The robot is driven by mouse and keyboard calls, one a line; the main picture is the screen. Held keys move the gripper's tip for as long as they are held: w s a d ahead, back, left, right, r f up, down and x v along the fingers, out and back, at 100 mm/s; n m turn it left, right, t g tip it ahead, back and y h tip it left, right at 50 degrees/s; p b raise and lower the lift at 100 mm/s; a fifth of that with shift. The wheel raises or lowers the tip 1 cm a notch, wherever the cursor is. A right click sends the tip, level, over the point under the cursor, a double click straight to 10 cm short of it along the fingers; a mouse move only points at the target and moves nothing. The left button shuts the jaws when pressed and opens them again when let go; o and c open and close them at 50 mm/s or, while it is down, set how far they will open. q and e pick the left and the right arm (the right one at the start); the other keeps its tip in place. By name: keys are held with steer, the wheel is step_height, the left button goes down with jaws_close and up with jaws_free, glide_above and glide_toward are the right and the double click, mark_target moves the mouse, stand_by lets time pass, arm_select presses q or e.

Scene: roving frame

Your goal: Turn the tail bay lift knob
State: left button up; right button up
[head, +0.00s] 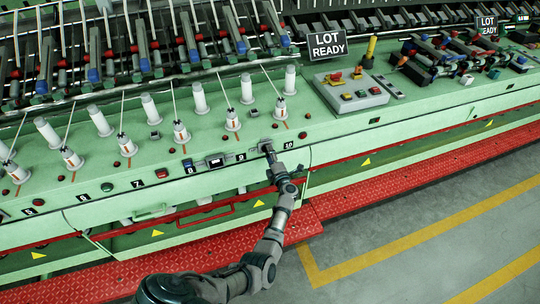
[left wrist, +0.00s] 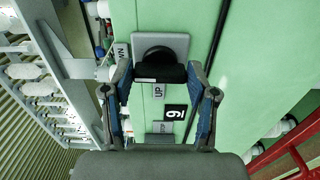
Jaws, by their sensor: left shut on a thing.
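The lift knob (left wrist: 157,54) is black and sits on a grey square plate (left wrist: 178,44) on the green machine face, with UP and partly hidden DOWN labels beside it. In the head view its plate (head: 265,144) lies between the numbers 9 and 10. My left gripper (left wrist: 160,72) is shut on the knob, a finger at each side of its black bar. In the head view the left gripper (head: 270,153) reaches the panel's front edge and hides most of the knob. My right gripper is not in view.
A control box (head: 350,92) with buttons and a LOT READY sign (head: 327,45) stand to the right. White bobbins (head: 247,88) line the green top behind. A red step (head: 200,250) runs along the machine's foot. Grey floor with yellow lines (head: 400,245) is clear.

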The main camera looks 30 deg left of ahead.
arm_select(q)
steer(key=shift+d+f, duration=0.15)
steer(key=shift+f, duration=0.05)
steer(key=o, duration=1.2)
steer(key=shift+c, duration=0.2)
steer(key=shift+w, duration=0.2)
steer(key=v, duration=0.7)
steer(key=shift+d, duration=0.2)
steer(key=shift+s+f, duration=0.15)
